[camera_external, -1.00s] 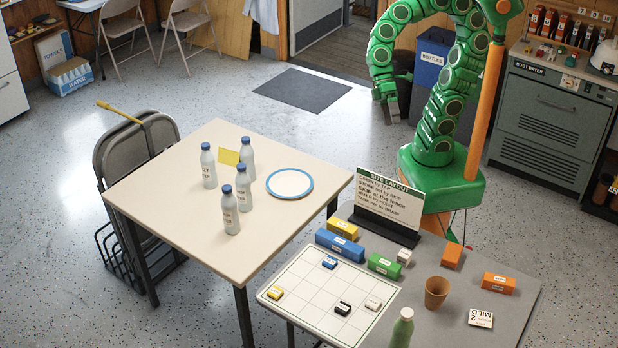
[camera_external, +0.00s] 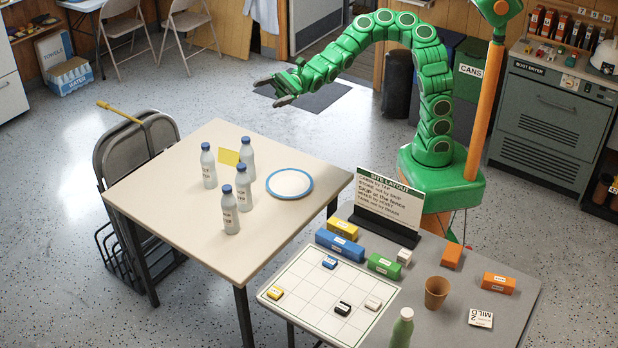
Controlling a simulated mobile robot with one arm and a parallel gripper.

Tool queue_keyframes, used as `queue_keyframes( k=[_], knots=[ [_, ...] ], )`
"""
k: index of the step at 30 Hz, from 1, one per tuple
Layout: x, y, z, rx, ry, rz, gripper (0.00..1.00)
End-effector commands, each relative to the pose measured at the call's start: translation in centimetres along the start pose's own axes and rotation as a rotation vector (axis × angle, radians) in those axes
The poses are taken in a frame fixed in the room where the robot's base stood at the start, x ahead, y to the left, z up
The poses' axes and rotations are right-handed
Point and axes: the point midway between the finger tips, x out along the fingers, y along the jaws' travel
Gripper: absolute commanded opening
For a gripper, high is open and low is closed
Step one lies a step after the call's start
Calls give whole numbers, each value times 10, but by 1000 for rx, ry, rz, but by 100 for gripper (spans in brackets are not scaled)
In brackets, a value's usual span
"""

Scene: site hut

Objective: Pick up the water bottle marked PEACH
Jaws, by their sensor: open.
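Several grey-white water bottles with blue caps stand upright on the beige table. One bottle (camera_external: 209,168) is at the left, one (camera_external: 247,158) at the back right, one (camera_external: 244,189) in the middle and one (camera_external: 230,212) at the front. Their labels are too small to read, so I cannot tell which is marked PEACH. My gripper (camera_external: 268,90) is open and empty, in the air beyond the table's far edge, pointing left. It is apart from all the bottles.
A blue-rimmed white plate (camera_external: 290,184) and a yellow card (camera_external: 229,157) share the beige table (camera_external: 180,230). The grey table (camera_external: 460,270) holds a sign (camera_external: 390,198), a grid board (camera_external: 300,310), coloured blocks, a brown cup (camera_external: 437,291) and a green bottle (camera_external: 402,328).

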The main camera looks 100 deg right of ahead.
Motion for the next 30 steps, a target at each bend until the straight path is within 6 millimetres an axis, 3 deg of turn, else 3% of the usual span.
queue_keyframes(
  k=[1,6,15,23,30],
  knots=[
    [-2,-10,-20,62,28,-37,89],
    [-12,-30,-75,232,112,-129,89],
    [-31,-41,-149,457,216,-232,89],
    [-35,-26,-175,450,213,-228,89],
    [-41,-7,-213,449,213,-228,89]
  ],
)
